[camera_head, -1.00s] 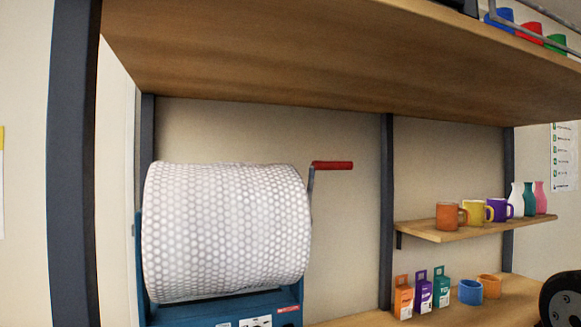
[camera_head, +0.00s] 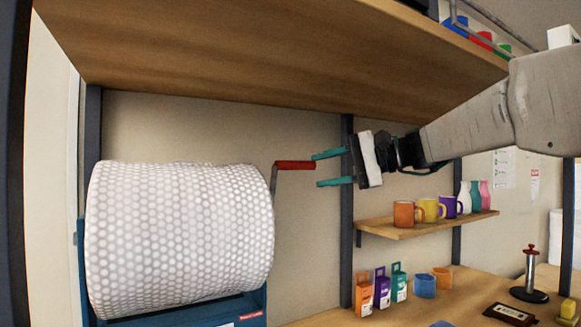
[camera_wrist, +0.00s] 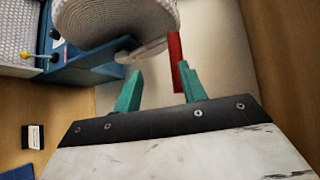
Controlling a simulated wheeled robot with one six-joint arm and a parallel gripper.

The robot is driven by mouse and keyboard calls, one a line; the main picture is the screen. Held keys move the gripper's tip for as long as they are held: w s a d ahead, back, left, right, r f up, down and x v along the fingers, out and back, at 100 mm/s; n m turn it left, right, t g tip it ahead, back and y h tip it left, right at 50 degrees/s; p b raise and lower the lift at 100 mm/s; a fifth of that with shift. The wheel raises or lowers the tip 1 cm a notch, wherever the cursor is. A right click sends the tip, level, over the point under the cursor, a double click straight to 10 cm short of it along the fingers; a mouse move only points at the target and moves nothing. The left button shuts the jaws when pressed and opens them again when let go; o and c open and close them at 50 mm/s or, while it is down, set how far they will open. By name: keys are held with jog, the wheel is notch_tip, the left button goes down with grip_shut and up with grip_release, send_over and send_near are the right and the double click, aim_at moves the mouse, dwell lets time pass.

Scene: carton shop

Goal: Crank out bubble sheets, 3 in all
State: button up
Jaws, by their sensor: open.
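The bubble-wrap roll (camera_head: 178,238) sits in a blue dispenser (camera_head: 235,310) at the left of the bench. Its crank has a red handle (camera_head: 296,165) that points right from the roll's right end. My gripper (camera_head: 328,169) is open and empty, just right of the handle's tip, its teal fingers pointing left. In the wrist view the red handle (camera_wrist: 175,62) shows beyond the fingers, close to the right finger's tip. The roll (camera_wrist: 115,22) and the dispenser (camera_wrist: 85,68) also show there. I see no cut sheet.
A wooden shelf (camera_head: 280,60) hangs above the roll and gripper. A small shelf (camera_head: 430,226) with mugs and vases is below my arm. Small boxes (camera_head: 381,288), cups and a red-topped stand (camera_head: 530,270) are on the bench. A dark post (camera_head: 347,220) stands behind the gripper.

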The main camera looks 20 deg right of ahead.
aim_at(303, 164)
jog(key=shift+w+d+r+t+y, duration=0.15)
jog(key=shift+w+d+r+t, duration=0.05)
jog(key=shift+w+r, duration=0.25)
jog(key=shift+w+d+r+t+y, duration=0.15)
jog(key=shift+w+d+r+t, duration=0.05)
jog(key=shift+w+r, duration=0.2)
jog(key=x, duration=0.7)
jog(key=shift+s, duration=0.1)
grip_shut()
